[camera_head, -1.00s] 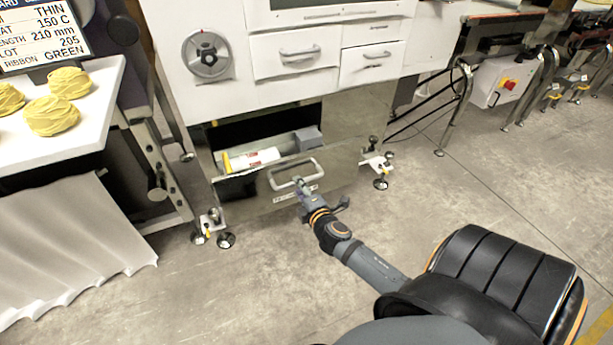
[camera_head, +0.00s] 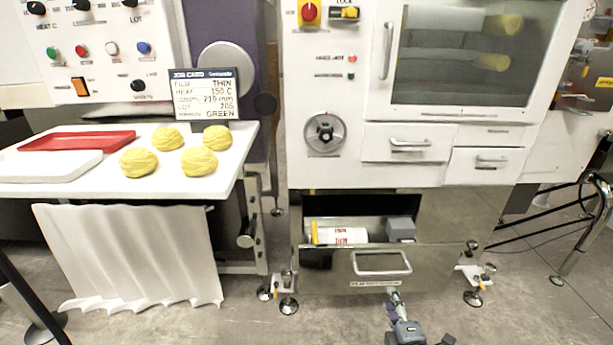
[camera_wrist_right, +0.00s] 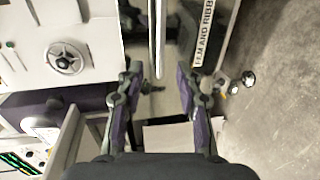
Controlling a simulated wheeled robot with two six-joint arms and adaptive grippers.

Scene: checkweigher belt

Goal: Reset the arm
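My right gripper (camera_head: 395,292) is just below and in front of the handle (camera_head: 382,264) of an open steel drawer (camera_head: 340,284). In the right wrist view, the right gripper (camera_wrist_right: 160,78) has its two fingers spread apart with nothing clasped between them. The handle bar (camera_wrist_right: 158,40) shows ahead of the fingertips; I cannot tell the exact gap. My left gripper is not in either view.
The drawer holds a white roll with a yellow end (camera_head: 338,235) and a grey block (camera_head: 401,229). A white table (camera_head: 225,178) at left carries several yellow bundles and a red tray (camera_head: 78,141). Wheeled feet (camera_head: 289,305) stand below the machine. Open floor lies in front.

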